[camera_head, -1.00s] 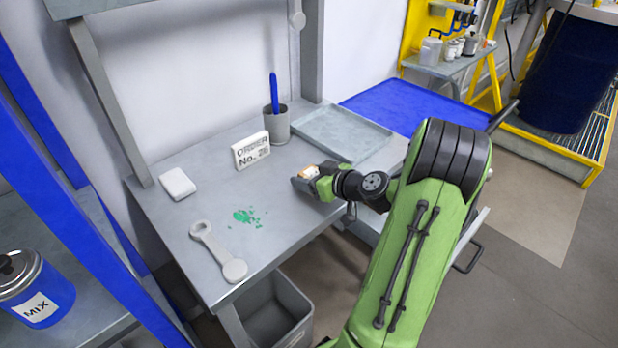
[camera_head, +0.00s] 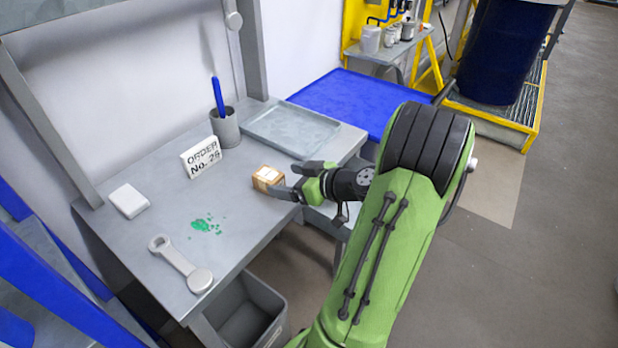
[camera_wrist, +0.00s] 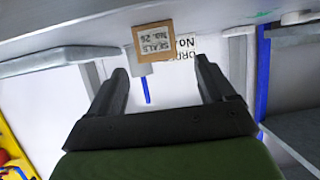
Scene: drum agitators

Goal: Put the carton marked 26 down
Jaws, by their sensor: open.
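The small brown carton (camera_head: 267,178) sits on the grey workbench (camera_head: 235,235), right of the white order sign. In the wrist view the carton (camera_wrist: 167,42) shows a pale label reading "SEALS No. 26", upside down in that picture. My gripper (camera_head: 300,180) is open and empty, just right of the carton near the bench's front edge. In the wrist view the two fingers of my gripper (camera_wrist: 162,75) stand wide apart, with the carton beyond their tips and clear of them.
The order sign (camera_head: 201,157) reads "ORDER No." with a number looking like 26. A grey cup (camera_head: 225,128) with a blue tool, a shallow tray (camera_head: 290,131), a white block (camera_head: 128,201), a wrench (camera_head: 180,263) and green spots (camera_head: 206,225) are on the bench. A bin (camera_head: 247,318) stands below.

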